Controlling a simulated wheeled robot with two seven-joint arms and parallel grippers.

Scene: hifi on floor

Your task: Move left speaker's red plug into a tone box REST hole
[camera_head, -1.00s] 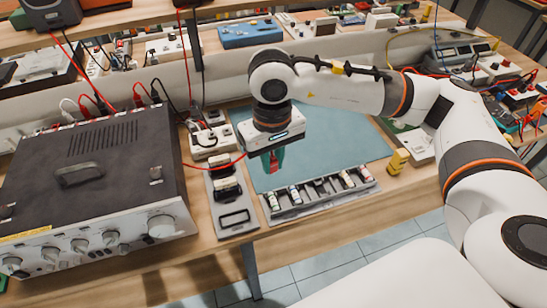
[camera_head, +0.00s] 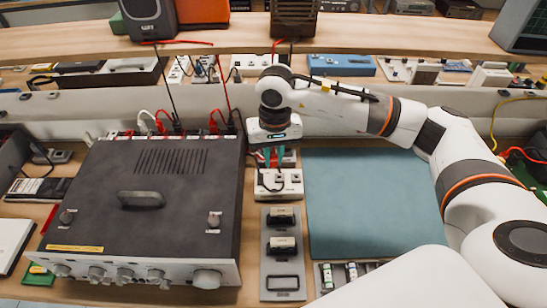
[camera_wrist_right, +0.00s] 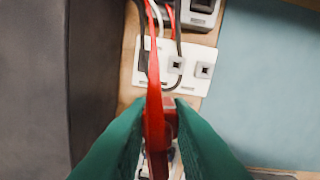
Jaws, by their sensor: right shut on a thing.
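My right gripper (camera_head: 273,156) is shut on a red plug (camera_wrist_right: 157,125), seen between the green fingers in the right wrist view. A red lead runs up from the plug. The gripper hangs just above and behind a white box (camera_head: 280,186) with two square sockets, beside the amplifier; it also shows in the right wrist view (camera_wrist_right: 181,88). I cannot read labels or REST holes on it. A dark speaker (camera_head: 148,17), apparently marked LEFT, stands on the back shelf at left. The plug's tip is hidden. My left gripper is out of view.
A large dark amplifier (camera_head: 150,190) stands left, with red, white and black leads at its rear. A grey holder (camera_head: 282,262) lies in front of the white box. A blue-green mat (camera_head: 362,200) is clear at right. A second speaker (camera_head: 295,17) stands on the shelf.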

